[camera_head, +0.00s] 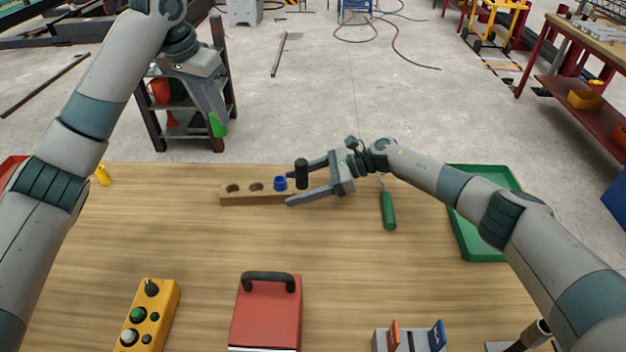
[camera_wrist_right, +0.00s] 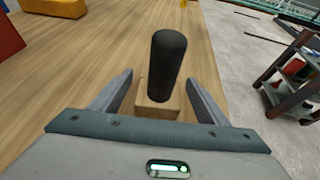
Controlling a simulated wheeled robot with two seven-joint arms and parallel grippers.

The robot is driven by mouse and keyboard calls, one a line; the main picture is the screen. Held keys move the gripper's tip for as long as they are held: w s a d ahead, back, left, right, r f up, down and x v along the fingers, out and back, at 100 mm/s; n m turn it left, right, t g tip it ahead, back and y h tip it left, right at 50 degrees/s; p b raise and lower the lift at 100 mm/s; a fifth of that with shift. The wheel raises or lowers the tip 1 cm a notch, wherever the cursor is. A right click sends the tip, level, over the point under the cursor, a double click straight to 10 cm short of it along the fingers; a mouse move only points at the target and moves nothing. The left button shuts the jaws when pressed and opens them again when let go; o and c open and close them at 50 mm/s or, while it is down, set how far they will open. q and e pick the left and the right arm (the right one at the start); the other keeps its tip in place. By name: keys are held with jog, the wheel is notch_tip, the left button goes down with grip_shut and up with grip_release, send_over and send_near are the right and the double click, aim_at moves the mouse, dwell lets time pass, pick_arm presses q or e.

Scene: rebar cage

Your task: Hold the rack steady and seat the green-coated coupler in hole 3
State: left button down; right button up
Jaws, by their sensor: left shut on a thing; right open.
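The wooden rack (camera_head: 250,199) lies on the table, with two open holes at its left and a blue coupler (camera_head: 280,183) seated right of them. A black upright cylinder (camera_head: 301,172) stands at its right end. My right gripper (camera_head: 297,182) is open there, its fingers apart around the cylinder. In the right wrist view the cylinder (camera_wrist_right: 167,62) and rack end (camera_wrist_right: 158,108) show between the fingers, with gaps on both sides. My left gripper (camera_head: 214,112) is shut on the green-coated coupler (camera_head: 217,125), raised above and behind the rack's left end. Which hole is number 3 is not marked visibly.
A green screwdriver (camera_head: 388,210) and a green tray (camera_head: 474,237) are to the right. A yellow button box (camera_head: 147,315) and a red case (camera_head: 266,318) sit in front. A dark shelf (camera_head: 186,105) stands beyond the table. The table between the rack and the case is clear.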

jog(key=shift+x, duration=1.2)
jog(key=c, duration=1.4)
pick_arm(q)
notch_tip(320, 180, down, 10)
jog(key=shift+s+r, duration=0.15)
jog(key=shift+r, duration=0.05)
jog(key=shift+a, duration=0.1)
